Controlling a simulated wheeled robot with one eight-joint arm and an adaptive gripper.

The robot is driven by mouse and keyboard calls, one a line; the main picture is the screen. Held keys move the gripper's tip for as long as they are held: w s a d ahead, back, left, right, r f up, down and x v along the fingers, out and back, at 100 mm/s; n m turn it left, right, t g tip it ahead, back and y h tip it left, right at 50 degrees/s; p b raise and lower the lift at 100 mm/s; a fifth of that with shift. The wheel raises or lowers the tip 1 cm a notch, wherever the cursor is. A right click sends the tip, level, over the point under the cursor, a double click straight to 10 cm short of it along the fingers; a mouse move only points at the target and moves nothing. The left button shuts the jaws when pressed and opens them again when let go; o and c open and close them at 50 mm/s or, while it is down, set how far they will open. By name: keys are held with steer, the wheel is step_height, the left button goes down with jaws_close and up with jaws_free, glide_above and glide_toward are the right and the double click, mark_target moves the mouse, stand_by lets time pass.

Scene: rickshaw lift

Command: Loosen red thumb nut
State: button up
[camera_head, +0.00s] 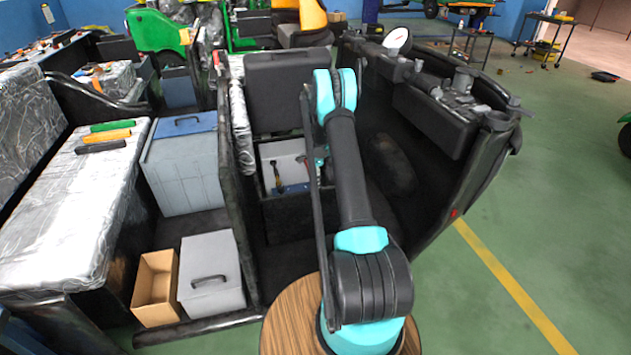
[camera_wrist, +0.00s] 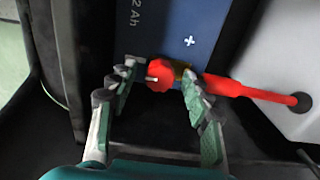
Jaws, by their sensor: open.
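The red thumb nut (camera_wrist: 161,74) sits on a battery terminal at the edge of a blue battery top (camera_wrist: 190,25) in the wrist view. A pale metal stud end shows at its left side. A red cable (camera_wrist: 250,91) runs right from a brass-coloured piece beside the nut. My gripper (camera_wrist: 157,80) is open, one finger on each side of the nut. I cannot tell whether either finger touches it. In the head view the battery bay (camera_head: 287,165) is partly behind my arm, and the nut and gripper cannot be made out there.
Black bay walls stand close to my gripper, and a grey surface (camera_wrist: 285,60) lies at the right with the cable entering it. A grey-blue box (camera_head: 182,170), a lidded grey box (camera_head: 209,272) and an open cardboard box (camera_head: 156,288) stand left of the bay.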

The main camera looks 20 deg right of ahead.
jaws_close()
